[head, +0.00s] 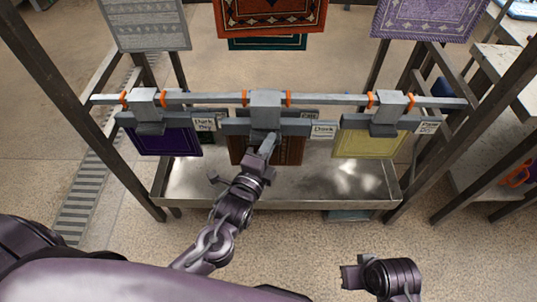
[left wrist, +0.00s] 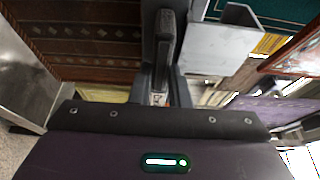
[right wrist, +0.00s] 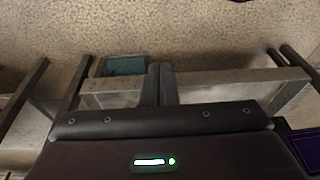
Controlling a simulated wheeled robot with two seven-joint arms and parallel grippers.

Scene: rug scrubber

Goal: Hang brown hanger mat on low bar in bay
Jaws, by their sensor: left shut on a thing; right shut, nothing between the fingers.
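The brown mat (head: 288,151) hangs from a grey hanger (head: 240,126) in the middle bay of the low bar (head: 208,98). The hanger's grey hook block (head: 265,99) is at the bar between two orange marks; whether it bears on the bar I cannot tell. My left gripper (head: 267,146) is shut on the hanger at its front, below the block. The patterned brown mat (left wrist: 95,35) fills the upper left of the left wrist view, beside the left fingers (left wrist: 163,65). My right gripper (head: 350,274) is shut and empty, low at the right, away from the rack.
A purple mat (head: 166,142) hangs in the left bay and a yellow mat (head: 366,144) in the right bay. A metal tray (head: 330,188) lies below. Patterned mats, one orange-red (head: 270,15), hang higher behind. Dark posts (head: 80,115) flank the rack. Label cards (head: 323,130) sit on the hangers.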

